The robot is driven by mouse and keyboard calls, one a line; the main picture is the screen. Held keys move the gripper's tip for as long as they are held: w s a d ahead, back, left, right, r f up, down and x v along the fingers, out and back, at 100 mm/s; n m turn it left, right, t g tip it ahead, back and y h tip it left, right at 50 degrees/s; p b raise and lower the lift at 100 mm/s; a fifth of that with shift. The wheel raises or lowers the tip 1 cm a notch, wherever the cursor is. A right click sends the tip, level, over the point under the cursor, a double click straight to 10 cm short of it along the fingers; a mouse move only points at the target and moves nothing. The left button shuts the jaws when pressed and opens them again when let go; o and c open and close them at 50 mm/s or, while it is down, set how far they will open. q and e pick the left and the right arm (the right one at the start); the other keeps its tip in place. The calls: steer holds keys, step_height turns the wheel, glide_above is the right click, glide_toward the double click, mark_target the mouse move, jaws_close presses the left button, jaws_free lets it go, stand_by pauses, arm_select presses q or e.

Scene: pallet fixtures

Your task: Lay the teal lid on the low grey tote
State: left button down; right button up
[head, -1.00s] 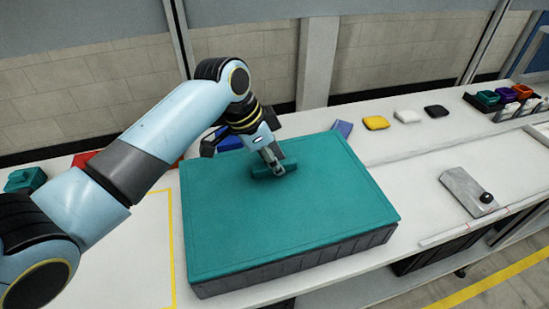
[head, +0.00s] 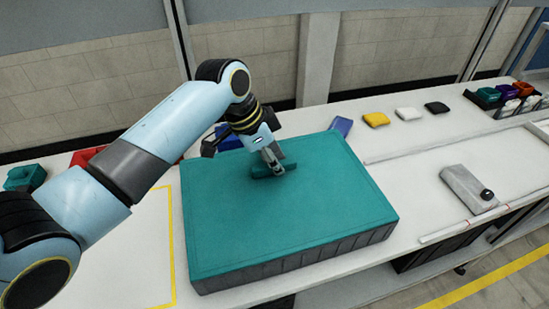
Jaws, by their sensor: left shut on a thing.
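The teal lid (head: 290,220) lies flat over the low grey tote (head: 300,273), covering its top; only the tote's ribbed dark grey front and right walls show below the lid's edge. A raised teal handle (head: 262,171) stands near the middle of the lid. My left gripper (head: 273,163) comes down from above and is shut on this handle. The far sides of the lid and tote are hidden, so I cannot tell how the lid's edge sits there. My right gripper is not in view.
Yellow (head: 375,119), white (head: 408,114) and black (head: 437,107) pieces lie along the back of the bench. Small coloured bins (head: 505,93) stand at the far right. A grey block with a black knob (head: 469,189) lies right of the tote. Yellow tape (head: 173,240) marks a clear area at left.

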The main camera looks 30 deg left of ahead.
arm_select(q)
steer(key=c, duration=1.1)
jaws_free()
steer(key=shift+f, duration=0.1)
steer(key=v, duration=1.2)
steer(key=shift+s+d, duration=0.1)
